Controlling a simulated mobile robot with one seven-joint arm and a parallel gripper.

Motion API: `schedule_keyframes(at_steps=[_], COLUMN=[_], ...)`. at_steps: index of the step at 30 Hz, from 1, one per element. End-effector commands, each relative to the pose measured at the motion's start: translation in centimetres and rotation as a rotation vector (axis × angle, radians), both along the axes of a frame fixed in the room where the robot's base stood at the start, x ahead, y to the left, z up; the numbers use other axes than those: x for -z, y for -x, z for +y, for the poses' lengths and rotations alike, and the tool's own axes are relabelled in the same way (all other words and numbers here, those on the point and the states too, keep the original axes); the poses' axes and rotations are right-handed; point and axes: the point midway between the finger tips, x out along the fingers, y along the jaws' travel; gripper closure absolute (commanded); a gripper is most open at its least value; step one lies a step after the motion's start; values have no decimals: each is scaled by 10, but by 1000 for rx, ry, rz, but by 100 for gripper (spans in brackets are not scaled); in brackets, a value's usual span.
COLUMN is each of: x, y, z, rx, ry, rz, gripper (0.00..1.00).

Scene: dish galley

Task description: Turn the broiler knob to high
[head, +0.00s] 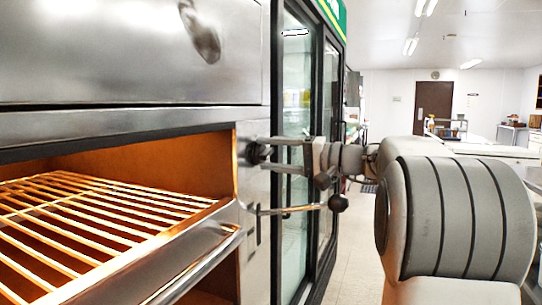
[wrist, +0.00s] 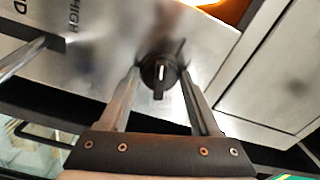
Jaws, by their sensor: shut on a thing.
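The broiler knob (head: 255,152) is a small dark round knob on the steel front panel, right of the open broiler. In the wrist view the knob (wrist: 158,72) shows a pale pointer line, nearly upright in the picture. My gripper (head: 270,155) reaches it from the right. In the wrist view its two fingers stand on either side of the knob, shut on it; the exact contact at the tips is hard to see. The word HIGH (wrist: 74,16) is printed on the panel at upper left, seen turned on its side.
The glowing broiler has a wire rack (head: 100,205) and a front rail (head: 195,268). A metal rod with a black ball end (head: 338,203) juts out just below my gripper. A glass-door fridge (head: 296,110) stands behind. Open floor (head: 350,245) lies to the right.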

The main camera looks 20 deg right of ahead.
Motion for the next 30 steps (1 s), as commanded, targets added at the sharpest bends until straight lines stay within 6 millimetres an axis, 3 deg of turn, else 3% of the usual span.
schedule_keyframes(at_steps=[1, 2, 6, 19, 30], x=[-1, -1, -1, -1, -2], y=[0, 0, 0, 6, 65], z=[0, 0, 0, -8, -66], rx=[2, 2, 2, 3, 6], ry=[0, 0, 0, -1, -1], rz=[-2, -2, -2, -1, 0], gripper=[91, 32, 7, 6, 6])
